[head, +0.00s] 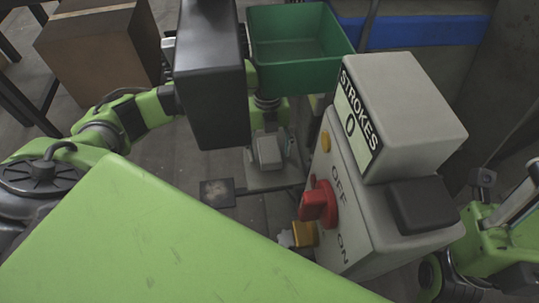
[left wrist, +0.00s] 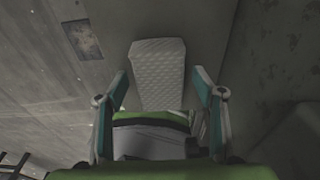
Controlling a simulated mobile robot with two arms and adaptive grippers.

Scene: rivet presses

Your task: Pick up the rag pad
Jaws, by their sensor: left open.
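The rag pad (left wrist: 157,70) is a pale, quilted block in the left wrist view. It lies between the two spread fingers of my left gripper (left wrist: 163,88), with a gap on either side. Its near end is hidden by the gripper's body. In the head view the pad seems to be the small light grey block (head: 269,152) on a grey surface beyond the switch box. My left gripper (head: 268,140) is above it, open, with its arm passing behind a dark box. Parts of my right arm show at the right edge; its jaws cannot be made out.
A grey switch box (head: 338,190) with a STROKES 0 counter (head: 415,110) and a red knob (head: 319,204) stands close by on the right. A tall dark box (head: 212,90) stands on the left. A green bin (head: 300,70) and a cardboard box (head: 98,50) are behind.

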